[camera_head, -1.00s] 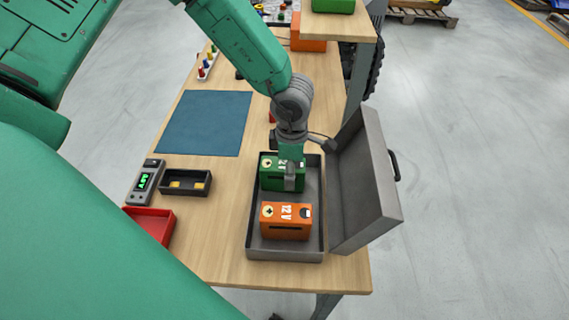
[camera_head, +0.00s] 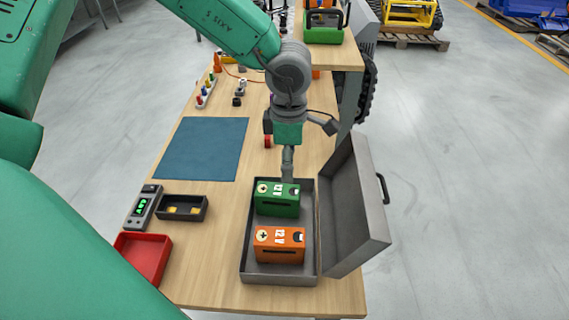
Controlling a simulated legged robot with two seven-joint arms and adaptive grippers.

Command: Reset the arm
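My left gripper (camera_head: 288,166) hangs just above and behind the green 12 V battery (camera_head: 278,204). It is seen edge-on, so its finger opening cannot be judged; its tip overlaps the battery's top edge in the picture, and contact cannot be told. The green battery stands upright in the far half of the open grey metal case (camera_head: 279,279). An orange 12 V battery (camera_head: 279,250) stands in the near half. The case's lid (camera_head: 352,210) is swung open to the right. My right gripper is not in view.
A raised shelf (camera_head: 335,58) with a green item stands at the back. The mat is clear.

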